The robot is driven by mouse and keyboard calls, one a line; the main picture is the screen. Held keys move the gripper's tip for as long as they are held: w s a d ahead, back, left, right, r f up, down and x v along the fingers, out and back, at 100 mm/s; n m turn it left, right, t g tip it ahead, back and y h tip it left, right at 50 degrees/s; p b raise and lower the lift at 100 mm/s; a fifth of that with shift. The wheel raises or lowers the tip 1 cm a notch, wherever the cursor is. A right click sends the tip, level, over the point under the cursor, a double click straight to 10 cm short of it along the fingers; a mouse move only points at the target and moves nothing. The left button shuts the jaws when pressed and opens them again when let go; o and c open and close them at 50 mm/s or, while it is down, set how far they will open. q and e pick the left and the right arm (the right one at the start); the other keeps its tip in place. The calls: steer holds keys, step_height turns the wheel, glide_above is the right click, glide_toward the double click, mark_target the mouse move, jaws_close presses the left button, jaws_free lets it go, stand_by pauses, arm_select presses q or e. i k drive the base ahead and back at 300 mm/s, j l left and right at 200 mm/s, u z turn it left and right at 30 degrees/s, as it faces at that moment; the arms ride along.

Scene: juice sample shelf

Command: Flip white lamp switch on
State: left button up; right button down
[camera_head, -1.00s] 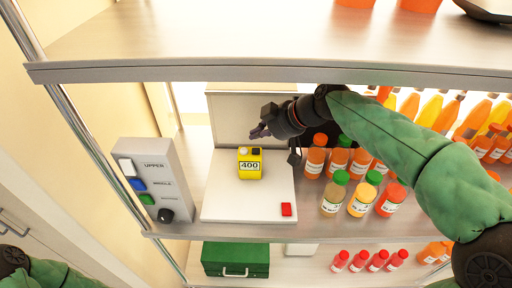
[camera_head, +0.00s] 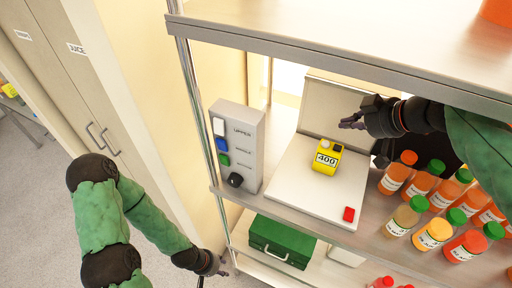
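The grey switch box (camera_head: 246,158) stands upright at the left end of the middle shelf. The white lamp switch (camera_head: 218,127) is at the top of its face, beside the word UPPER. Below it are a blue switch (camera_head: 221,144), a green switch (camera_head: 224,160) and a black knob (camera_head: 235,180). My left gripper (camera_head: 222,268) hangs low at the left of the shelf, well below the box; its fingers are too small to read. My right gripper (camera_head: 353,122) is above the yellow block, to the right of the box, with its fingers apart and nothing between them.
A yellow block (camera_head: 326,160) marked 400 and a red button (camera_head: 349,214) are on a white panel (camera_head: 290,190). Several juice bottles (camera_head: 433,234) stand to the right. A green case (camera_head: 281,242) is on the lower shelf. A metal post (camera_head: 200,120) rises left of the box.

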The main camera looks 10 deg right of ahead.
mark_target(219, 124)
steer(key=k, duration=0.95)
